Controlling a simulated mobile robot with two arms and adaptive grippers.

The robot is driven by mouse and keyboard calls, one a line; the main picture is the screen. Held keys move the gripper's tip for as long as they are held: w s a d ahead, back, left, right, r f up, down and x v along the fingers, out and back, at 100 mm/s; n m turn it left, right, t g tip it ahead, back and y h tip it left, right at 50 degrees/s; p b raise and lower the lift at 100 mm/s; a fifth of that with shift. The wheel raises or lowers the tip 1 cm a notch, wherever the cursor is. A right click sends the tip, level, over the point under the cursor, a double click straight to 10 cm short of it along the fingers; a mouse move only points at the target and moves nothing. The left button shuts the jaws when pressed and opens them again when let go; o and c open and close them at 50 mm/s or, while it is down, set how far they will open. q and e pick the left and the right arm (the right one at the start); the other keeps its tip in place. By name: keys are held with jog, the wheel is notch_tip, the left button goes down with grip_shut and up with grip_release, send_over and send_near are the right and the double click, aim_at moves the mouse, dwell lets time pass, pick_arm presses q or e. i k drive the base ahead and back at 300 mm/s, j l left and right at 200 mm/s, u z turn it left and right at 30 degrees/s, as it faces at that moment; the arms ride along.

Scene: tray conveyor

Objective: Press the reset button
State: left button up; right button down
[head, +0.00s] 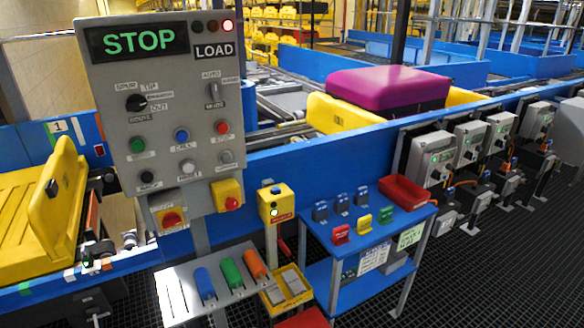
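A grey control panel (165,88) stands upright at the left of the head view, with a green STOP display (139,42) and a LOAD sign (213,51). Its upper button row has a green (137,144), a blue (181,135) and a red button (222,127). The lower row has a black (147,176), a white (187,166) and a grey button (226,157). The label under the white button seems to read RESET, but the print is very small. Nothing covers the buttons. Neither of my grippers is in view.
Two rotary knobs sit above the buttons. A shelf with coloured handles (231,272) juts out underneath. A blue table (366,241) stands right; dark grating floor (480,270) is open beyond it.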

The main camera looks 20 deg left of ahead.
aim_at(187, 167)
jog(key=u, duration=1.3)
